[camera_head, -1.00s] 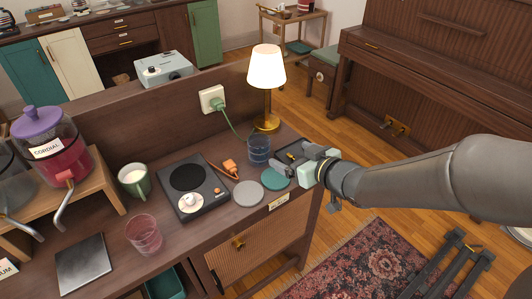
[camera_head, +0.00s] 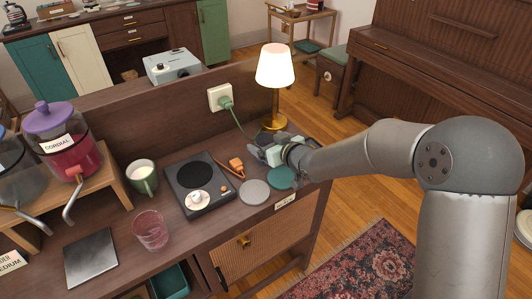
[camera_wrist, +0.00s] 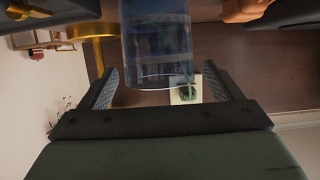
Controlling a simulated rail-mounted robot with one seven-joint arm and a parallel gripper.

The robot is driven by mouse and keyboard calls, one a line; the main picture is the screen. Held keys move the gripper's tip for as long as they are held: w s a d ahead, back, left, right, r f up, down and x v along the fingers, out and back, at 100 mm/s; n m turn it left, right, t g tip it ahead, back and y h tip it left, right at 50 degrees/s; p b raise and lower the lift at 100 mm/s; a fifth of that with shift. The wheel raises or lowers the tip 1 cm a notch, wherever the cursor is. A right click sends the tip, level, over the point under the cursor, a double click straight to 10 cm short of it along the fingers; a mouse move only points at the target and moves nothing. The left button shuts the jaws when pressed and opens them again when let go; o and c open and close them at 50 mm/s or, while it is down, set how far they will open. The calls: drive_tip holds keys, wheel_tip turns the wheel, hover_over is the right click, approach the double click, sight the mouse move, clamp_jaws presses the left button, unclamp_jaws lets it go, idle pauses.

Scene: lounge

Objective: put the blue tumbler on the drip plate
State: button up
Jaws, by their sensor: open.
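My gripper (camera_head: 266,149) is open at the back right of the cabinet top, near the lamp base. In the wrist view the clear blue tumbler (camera_wrist: 156,45) stands between and just beyond the spread fingers of my gripper (camera_wrist: 160,85), which is not closed on it. In the head view my gripper hides most or all of the tumbler. A dark square metal plate (camera_head: 91,259), which looks like the drip plate, lies flat at the front left, near the dispenser taps. Nothing stands on it.
A pink glass (camera_head: 150,231) stands right of the plate. A hotplate (camera_head: 198,185), a green mug (camera_head: 143,178), a grey coaster (camera_head: 254,192) and a teal coaster (camera_head: 282,178) lie between. A cordial dispenser (camera_head: 65,150) stands left.

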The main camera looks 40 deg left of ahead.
drive_tip(key=shift+x, duration=0.8)
drive_tip(key=shift+r, duration=0.1)
drive_tip(key=c, duration=1.7)
drive_tip(key=shift+r, duration=0.65)
drive_tip(key=s+d+r, duration=0.2)
drive_tip(key=d+r, duration=0.1)
drive_tip(key=d, duration=0.1)
drive_tip(key=s+d+r+p, duration=0.1)
drive_tip(key=s+d+r, duration=0.1)
drive_tip(key=d+r, duration=0.2)
drive_tip(key=s+d+r, duration=0.2)
drive_tip(key=d+r, duration=0.2)
drive_tip(key=shift+s+d+r, duration=0.15)
drive_tip(key=shift+d+r, duration=0.1)
drive_tip(key=shift+d, duration=0.05)
